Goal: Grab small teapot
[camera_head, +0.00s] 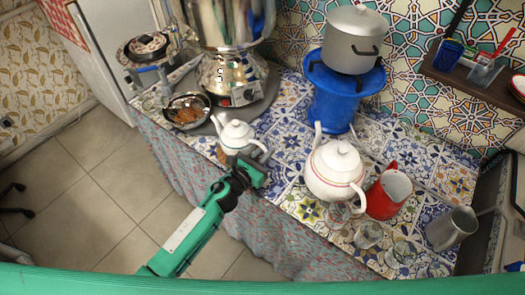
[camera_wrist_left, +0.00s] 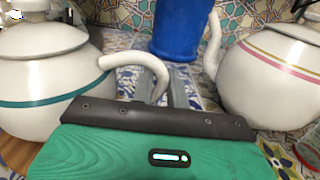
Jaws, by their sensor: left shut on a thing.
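The small white teapot (camera_head: 236,137) with a dark green band stands at the counter's front left part, below the samovar. Its body and handle (camera_wrist_left: 150,66) show at the left of the left wrist view. My left gripper (camera_head: 256,160) is at the teapot's right side and shut on its handle. My right gripper is not in view.
A metal samovar (camera_head: 232,70) stands behind the small teapot, with a bowl (camera_head: 186,110) at its left. A blue stand (camera_head: 335,100) carries a grey pot (camera_head: 354,45). A red jug (camera_head: 388,192), glasses and a metal mug (camera_head: 452,229) crowd the right. Patterned tiles between the teapots are clear.

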